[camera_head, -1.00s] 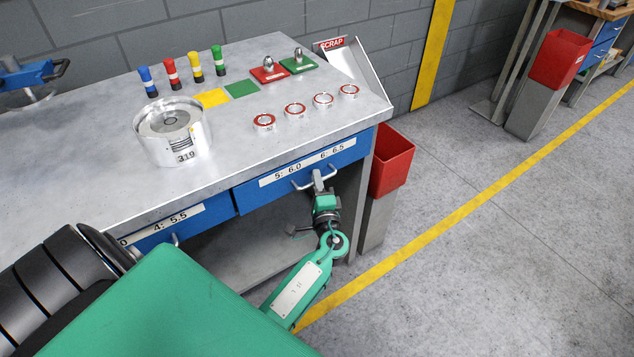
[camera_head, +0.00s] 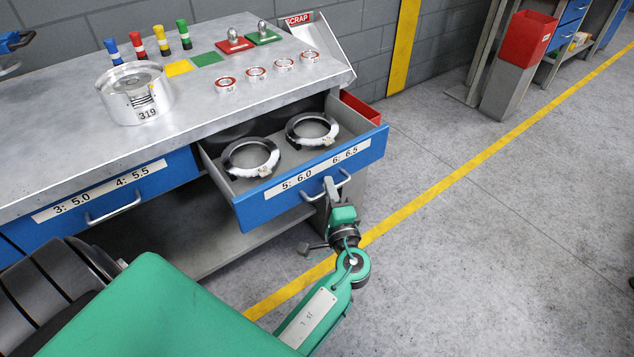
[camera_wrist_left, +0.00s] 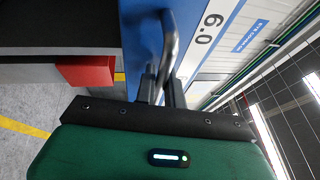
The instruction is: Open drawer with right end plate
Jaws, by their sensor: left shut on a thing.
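The blue drawer (camera_head: 312,173) labelled "5: 6.0" and "6: 6.5" stands pulled out from under the bench top. Two ring-shaped parts lie inside it, a left ring (camera_head: 250,158) and a right ring (camera_head: 312,130). My left gripper (camera_head: 331,188) is shut on the drawer's metal handle (camera_head: 312,196). In the left wrist view the handle (camera_wrist_left: 169,45) runs between the two fingers (camera_wrist_left: 160,88), against the blue drawer front (camera_wrist_left: 142,40). My right gripper is not in view.
On the bench top (camera_head: 205,108) stand a metal cylinder marked 319 (camera_head: 135,95), several coloured markers and several small red-ringed discs. A closed drawer (camera_head: 120,192) is to the left. A red bin (camera_head: 360,107) stands behind the open drawer.

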